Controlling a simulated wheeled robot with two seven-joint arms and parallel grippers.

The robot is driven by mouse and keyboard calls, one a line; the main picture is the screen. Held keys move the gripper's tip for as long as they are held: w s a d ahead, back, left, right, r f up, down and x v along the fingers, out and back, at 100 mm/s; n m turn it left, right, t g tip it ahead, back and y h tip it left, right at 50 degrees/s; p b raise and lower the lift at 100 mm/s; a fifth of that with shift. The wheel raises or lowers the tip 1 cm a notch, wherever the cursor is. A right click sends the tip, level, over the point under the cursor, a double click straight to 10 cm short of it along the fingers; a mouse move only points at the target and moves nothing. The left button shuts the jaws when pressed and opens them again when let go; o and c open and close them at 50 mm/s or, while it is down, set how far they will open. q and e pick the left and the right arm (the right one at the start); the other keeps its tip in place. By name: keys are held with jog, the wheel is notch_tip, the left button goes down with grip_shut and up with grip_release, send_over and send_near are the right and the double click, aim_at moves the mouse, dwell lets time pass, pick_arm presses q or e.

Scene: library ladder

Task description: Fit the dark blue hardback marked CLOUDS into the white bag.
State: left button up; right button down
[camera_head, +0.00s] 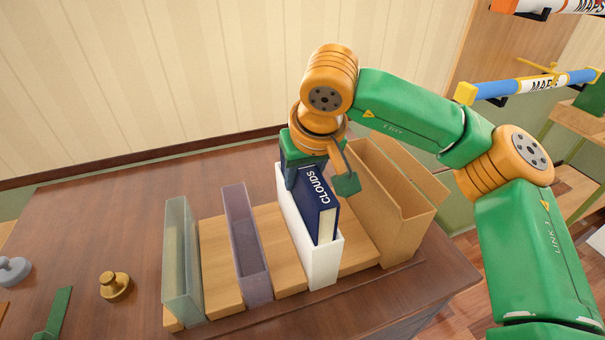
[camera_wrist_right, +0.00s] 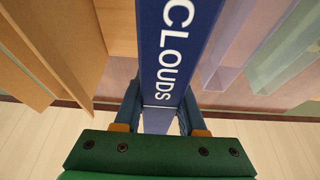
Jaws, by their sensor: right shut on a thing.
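The dark blue hardback (camera_head: 319,211) marked CLOUDS stands in the white bag (camera_head: 323,268), a narrow open-topped holder. Its lower part is hidden by the bag's walls, and its upper part rises above the rim. I cannot tell whether it touches the bottom. My right gripper (camera_head: 320,178) is above the bag, shut on the far end of the book. In the right wrist view the book (camera_wrist_right: 175,55) shows between the two fingers of the gripper (camera_wrist_right: 159,112). My left gripper is not in view.
A clear greenish holder (camera_head: 182,265) and a purple-tinted holder (camera_head: 246,245) stand to the left on a wooden base (camera_head: 219,260). A brown cardboard holder (camera_head: 396,220) stands close on the right. A brass knob (camera_head: 115,287) sits on the table (camera_head: 95,225), whose back left is clear.

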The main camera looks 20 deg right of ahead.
aim_at(307, 167)
jog(key=shift+f, duration=0.25)
jog(key=shift+c, duration=2)
grip_release()
jog(key=v, duration=0.7)
jog(key=shift+s+r+b, duration=0.1)
jog(key=shift+s+b, duration=0.1)
jog(key=shift+b, duration=0.2)
jog(key=shift+w, duration=0.1)
